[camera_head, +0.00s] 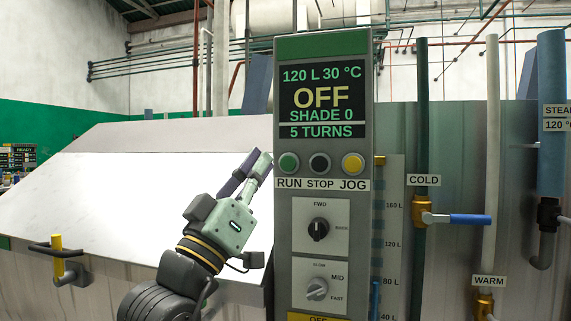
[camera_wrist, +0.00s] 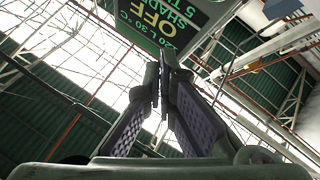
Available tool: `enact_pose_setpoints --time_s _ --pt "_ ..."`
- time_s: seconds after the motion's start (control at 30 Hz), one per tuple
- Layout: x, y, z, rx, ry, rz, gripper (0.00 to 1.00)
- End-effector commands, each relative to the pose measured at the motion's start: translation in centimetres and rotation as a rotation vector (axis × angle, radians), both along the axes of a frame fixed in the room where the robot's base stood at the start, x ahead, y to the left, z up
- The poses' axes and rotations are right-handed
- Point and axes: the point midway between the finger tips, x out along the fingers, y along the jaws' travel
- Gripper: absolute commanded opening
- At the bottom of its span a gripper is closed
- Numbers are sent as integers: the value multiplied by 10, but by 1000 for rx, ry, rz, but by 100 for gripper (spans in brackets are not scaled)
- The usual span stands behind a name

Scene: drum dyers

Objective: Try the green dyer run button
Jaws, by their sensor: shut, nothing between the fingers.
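The green RUN button (camera_head: 289,163) is the leftmost of three round buttons on the grey control panel (camera_head: 283,230). It sits below a display (camera_head: 320,100) reading "120 L 30 °C", "OFF", "SHADE 0" and "5 TURNS". A black STOP button (camera_head: 319,164) and a yellow JOG button (camera_head: 352,164) are to its right. My gripper (camera_head: 258,163) is shut and empty, with its fingertips just left of the panel at about button height. I cannot tell how far they are from the panel in depth. In the wrist view, the fingers (camera_wrist: 163,80) point up towards the display, and the button is not seen.
Below the buttons are a FWD selector knob (camera_head: 318,229) and a speed knob (camera_head: 317,289). To the right stand the COLD pipe valve with a blue lever (camera_head: 470,219) and the WARM pipe (camera_head: 492,150).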

Motion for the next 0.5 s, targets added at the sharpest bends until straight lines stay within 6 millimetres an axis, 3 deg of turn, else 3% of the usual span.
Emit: enact_pose_setpoints --time_s 0.27,0.5 --pt "4 -1 0 0 0 2 0" --pt "29 -9 0 -2 1 1 0"
